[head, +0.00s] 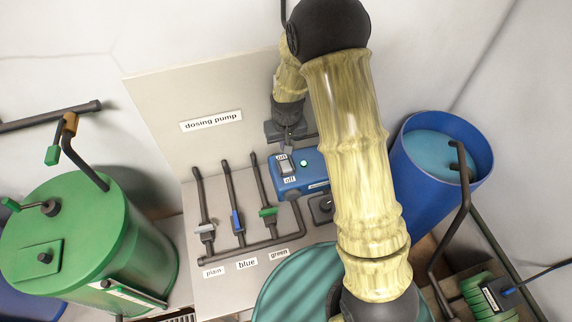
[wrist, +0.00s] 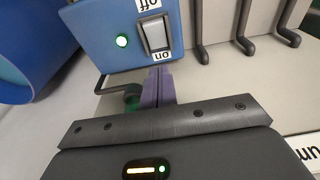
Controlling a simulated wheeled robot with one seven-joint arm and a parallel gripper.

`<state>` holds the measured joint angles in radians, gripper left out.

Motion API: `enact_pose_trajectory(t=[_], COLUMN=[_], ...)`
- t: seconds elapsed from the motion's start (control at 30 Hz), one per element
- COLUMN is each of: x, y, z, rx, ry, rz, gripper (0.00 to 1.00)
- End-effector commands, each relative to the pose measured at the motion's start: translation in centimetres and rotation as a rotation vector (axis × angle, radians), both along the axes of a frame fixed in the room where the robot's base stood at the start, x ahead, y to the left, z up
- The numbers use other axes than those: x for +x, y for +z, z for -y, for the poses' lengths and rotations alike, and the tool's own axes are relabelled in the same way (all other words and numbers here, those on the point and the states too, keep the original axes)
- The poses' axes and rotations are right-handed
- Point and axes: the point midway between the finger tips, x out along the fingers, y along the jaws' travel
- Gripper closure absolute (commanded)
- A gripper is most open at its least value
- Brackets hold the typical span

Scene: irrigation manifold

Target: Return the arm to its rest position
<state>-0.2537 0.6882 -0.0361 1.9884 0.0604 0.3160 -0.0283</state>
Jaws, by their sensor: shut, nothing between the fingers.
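My gripper (head: 287,148) is shut and empty, just above the top end of the rocker switch on the blue dosing pump box. Its closed fingers (wrist: 158,86) also show in the wrist view, tips close to the "on" label. I cannot tell if they touch the box. The blue pump box (head: 302,180) has a rocker switch (wrist: 154,35) between "on" and "off" labels, and a lit green lamp (wrist: 122,41). My arm reaches out across the middle of the head view, away from my body.
The panel (head: 160,110) behind carries a "dosing pump" label (head: 211,121). Three valves with grey, blue and green handles stand left of the pump. A green tank (head: 110,215) is at left, a blue barrel (head: 415,190) at right, and a teal lid (head: 290,285) below my arm.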

Motion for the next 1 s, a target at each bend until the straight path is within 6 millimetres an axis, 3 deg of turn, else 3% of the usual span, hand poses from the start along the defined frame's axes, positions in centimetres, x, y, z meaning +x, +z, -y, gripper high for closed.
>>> enact_pose_trajectory(t=[0.57, 0.77, 1.0], x=[-0.6, -3.7, -9.8], y=[0.6, 3.4, 6.4], z=[0.7, 3.6, 7.5], rx=[0.002, 0.010, 0.014], ry=[-0.012, -0.059, -0.126], rz=[0.006, 0.025, 0.053], gripper=[1.00, 1.00, 1.00])
